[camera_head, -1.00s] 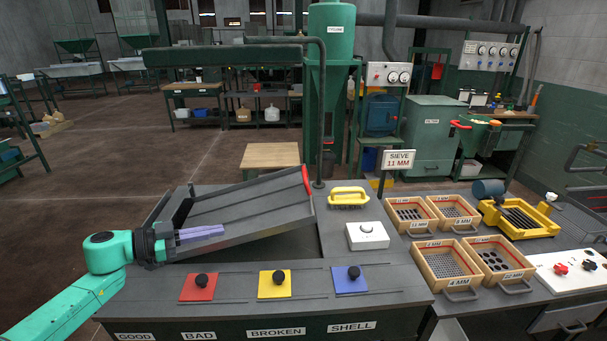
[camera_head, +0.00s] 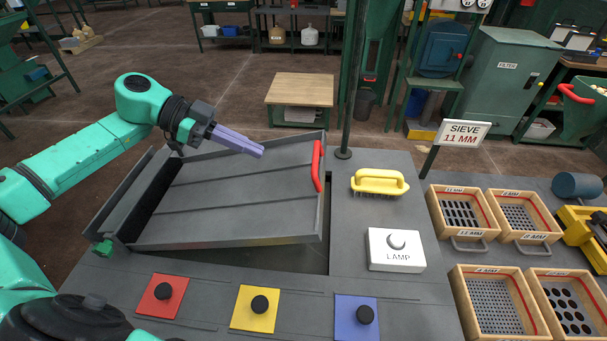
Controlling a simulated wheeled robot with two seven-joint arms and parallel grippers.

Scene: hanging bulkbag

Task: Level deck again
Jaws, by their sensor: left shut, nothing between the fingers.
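The grey ribbed deck (camera_head: 240,190), with raised rims and a red handle (camera_head: 317,166) at its right end, sits tilted in the bench. Its right end is lifted, and a dark gap shows under its near right corner. A small green piece (camera_head: 103,248) is at its near left corner. My left gripper (camera_head: 262,152) is shut and empty, its pale purple fingers pointing right over the far part of the deck, left of the red handle. I cannot tell if the fingers touch the deck. My right gripper is out of view.
Red (camera_head: 162,297), yellow (camera_head: 255,308) and blue (camera_head: 356,318) knobbed plates lie along the near bench. A yellow-handled brush (camera_head: 379,182) and white lamp box (camera_head: 396,250) sit right of the deck. A post (camera_head: 346,100) stands behind. Sieve boxes (camera_head: 463,210) are farther right.

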